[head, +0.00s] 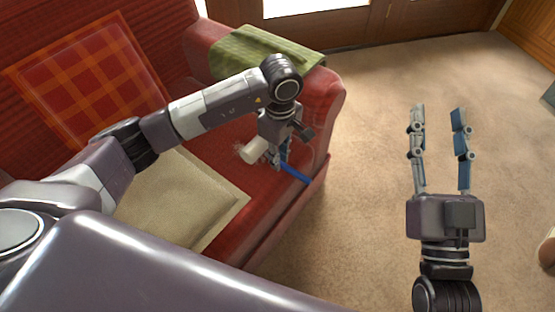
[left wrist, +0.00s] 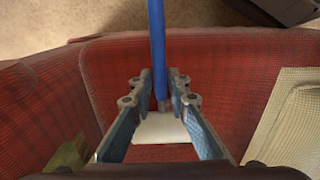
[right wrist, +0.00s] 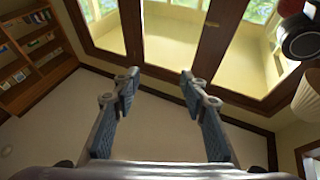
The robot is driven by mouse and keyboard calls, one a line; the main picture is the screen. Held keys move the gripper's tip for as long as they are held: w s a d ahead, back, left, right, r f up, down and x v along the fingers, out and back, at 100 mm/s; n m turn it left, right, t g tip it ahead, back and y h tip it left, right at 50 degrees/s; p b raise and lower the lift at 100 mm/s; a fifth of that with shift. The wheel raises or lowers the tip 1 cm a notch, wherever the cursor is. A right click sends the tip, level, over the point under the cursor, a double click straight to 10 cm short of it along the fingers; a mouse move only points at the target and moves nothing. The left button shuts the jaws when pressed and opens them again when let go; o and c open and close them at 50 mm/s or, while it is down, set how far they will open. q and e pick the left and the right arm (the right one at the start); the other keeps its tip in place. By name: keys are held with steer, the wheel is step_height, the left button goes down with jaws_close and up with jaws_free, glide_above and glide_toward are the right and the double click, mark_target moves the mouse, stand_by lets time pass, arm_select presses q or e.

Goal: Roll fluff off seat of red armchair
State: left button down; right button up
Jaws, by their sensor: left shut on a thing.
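The red armchair (head: 322,105) fills the left of the head view, with its red seat (head: 208,146) under my left arm. My left gripper (head: 274,158) is shut on a lint roller with a blue handle (head: 295,175) and a white roller head (head: 255,151). The head is at or just above the seat near the armrest; contact is unclear. In the left wrist view the handle (left wrist: 156,40) points away between the fingers and the white head (left wrist: 162,129) lies nearer the palm. Faint pale fluff (head: 238,148) shows beside the head. My right gripper (head: 438,110) is open and empty over the carpet.
A beige cushion (head: 178,195) lies on the seat and a plaid orange-red cushion (head: 88,72) leans on the backrest. A green cloth (head: 262,52) drapes over the armrest. Glazed doors (right wrist: 170,35) stand beyond.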

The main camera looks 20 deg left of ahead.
mark_target(267, 154)
arm_select(q)
steer(key=shift+w+a, duration=0.35)
steer(key=shift+a, duration=0.5)
steer(key=shift+s+a+r, duration=0.1)
steer(key=shift+a, duration=0.05)
steer(key=shift+s+a, duration=0.3)
steer(key=shift+s, duration=0.45)
steer(key=shift+s+a+p, duration=0.25)
steer(key=shift+s+p, duration=0.05)
steer(key=shift+s, duration=0.75)
steer(key=shift+a+f, duration=0.2)
steer(key=shift+a, duration=0.1)
steer(key=shift+w+a, duration=0.35)
steer(key=shift+a, duration=0.4)
steer(key=shift+w+d+r+b, duration=0.1)
steer(key=shift+w+d+b, duration=0.1)
steer(key=shift+w+b, duration=0.25)
steer(key=shift+w+d+b, duration=0.15)
steer(key=shift+w+b, duration=0.15)
steer(key=shift+w, duration=0.25)
steer(key=shift+w+d+b, duration=0.3)
steer(key=shift+w+b, duration=0.1)
steer(key=shift+w, duration=0.5)
arm_select(e)
steer(key=s+r+t+y, duration=0.1)
steer(key=s+r+t, duration=0.3)
steer(key=r, duration=0.3)
steer(key=shift+s+d+r+t+y, duration=0.15)
steer(key=shift+s+d+t+y, duration=0.15)
steer(key=shift+s, duration=0.3)
